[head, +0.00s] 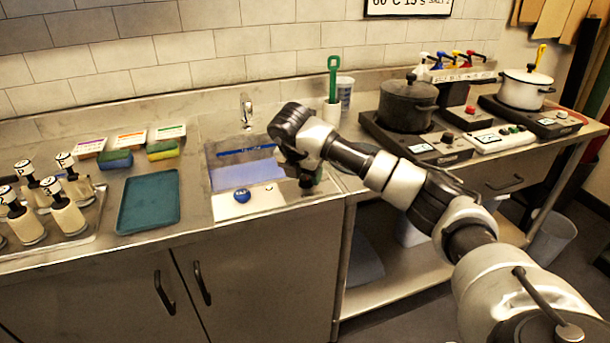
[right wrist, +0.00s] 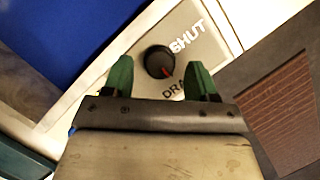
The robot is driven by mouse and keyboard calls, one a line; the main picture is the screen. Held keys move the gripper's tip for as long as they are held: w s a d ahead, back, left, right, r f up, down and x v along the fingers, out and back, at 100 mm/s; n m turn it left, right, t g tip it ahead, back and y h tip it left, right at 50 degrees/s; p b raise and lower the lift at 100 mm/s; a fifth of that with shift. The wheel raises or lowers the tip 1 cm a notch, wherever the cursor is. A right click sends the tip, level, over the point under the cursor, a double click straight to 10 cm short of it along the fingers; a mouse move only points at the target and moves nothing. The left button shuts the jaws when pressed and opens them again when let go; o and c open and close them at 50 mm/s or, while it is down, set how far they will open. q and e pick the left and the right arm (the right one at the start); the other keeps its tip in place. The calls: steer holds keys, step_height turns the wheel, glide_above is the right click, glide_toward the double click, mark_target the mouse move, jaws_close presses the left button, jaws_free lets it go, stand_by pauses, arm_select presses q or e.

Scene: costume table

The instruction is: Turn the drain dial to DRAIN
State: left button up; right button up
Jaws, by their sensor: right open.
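The drain dial (right wrist: 159,60) is a round black knob with a red mark on a pale panel (right wrist: 212,52), in the right wrist view. SHUT is printed at its upper right and DRAIN, partly hidden, below it. The red mark sits on the dial's lower right and faces roughly the DRAIN lettering; its exact setting is hard to tell. My right gripper (right wrist: 159,64) is open, with one green fingertip on each side of the dial; I cannot tell whether they touch it. In the head view my right gripper (head: 308,180) hides the dial. My left gripper is out of view.
The sink basin (head: 245,170) lies behind the panel, with a blue knob (head: 242,195) at the left. A green-handled brush (head: 333,78) stands behind my right arm. A teal tray (head: 148,202) and pump bottles (head: 65,210) are left; a dark pot (head: 407,105) is right.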

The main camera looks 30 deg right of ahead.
steer(key=v, duration=0.9)
steer(key=shift+s+r, duration=0.15)
steer(key=shift+r, duration=0.2)
steer(key=shift+a, duration=0.2)
